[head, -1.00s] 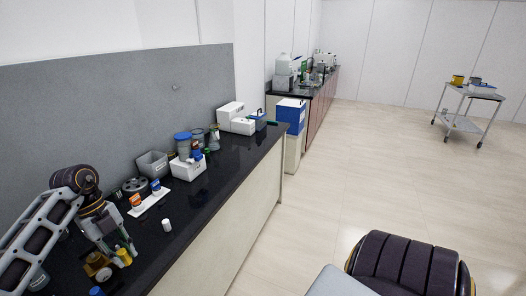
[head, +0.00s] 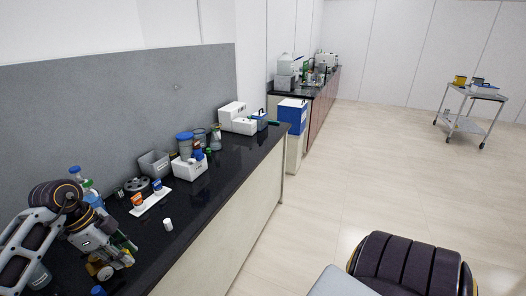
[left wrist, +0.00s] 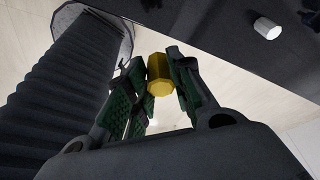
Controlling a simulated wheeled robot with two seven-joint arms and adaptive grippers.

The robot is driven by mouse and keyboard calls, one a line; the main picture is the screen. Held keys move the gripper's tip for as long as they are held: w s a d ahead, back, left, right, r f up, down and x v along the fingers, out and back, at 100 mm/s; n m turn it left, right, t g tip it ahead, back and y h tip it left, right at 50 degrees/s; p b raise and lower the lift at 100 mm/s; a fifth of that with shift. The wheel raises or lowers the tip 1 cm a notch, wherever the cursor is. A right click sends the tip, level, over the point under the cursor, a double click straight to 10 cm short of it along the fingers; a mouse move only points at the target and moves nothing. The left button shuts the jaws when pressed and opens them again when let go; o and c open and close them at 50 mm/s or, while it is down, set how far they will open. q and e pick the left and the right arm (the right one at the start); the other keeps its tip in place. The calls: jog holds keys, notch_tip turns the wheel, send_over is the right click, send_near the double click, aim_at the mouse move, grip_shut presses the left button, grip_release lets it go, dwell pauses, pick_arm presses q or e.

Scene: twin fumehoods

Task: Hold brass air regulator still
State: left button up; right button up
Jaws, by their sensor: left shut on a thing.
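My left gripper (left wrist: 158,82) is shut on a yellow brass piece, the brass air regulator (left wrist: 160,75), which sits between the tips of its green-padded fingers in the left wrist view. In the head view the left gripper (head: 125,256) is low over the near left end of the black counter. A round brass-coloured part (head: 105,272) shows beside the fingers there; I cannot tell whether it belongs to the held regulator. My right gripper is not in view.
The black counter (head: 190,220) holds a small white cap (head: 168,225), a white strip with orange and blue items (head: 152,201), a grey bin (head: 155,164) and a white rack (head: 190,168). Bottles (head: 88,190) stand behind my left arm.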

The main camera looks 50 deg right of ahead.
pick_arm(q)
jog(key=shift+a+n+t, duration=0.1)
jog(key=shift+n+t, duration=0.4)
jog(key=shift+n, duration=1.2)
jog(key=shift+n+h, duration=0.3)
jog(key=shift+n, duration=0.2)
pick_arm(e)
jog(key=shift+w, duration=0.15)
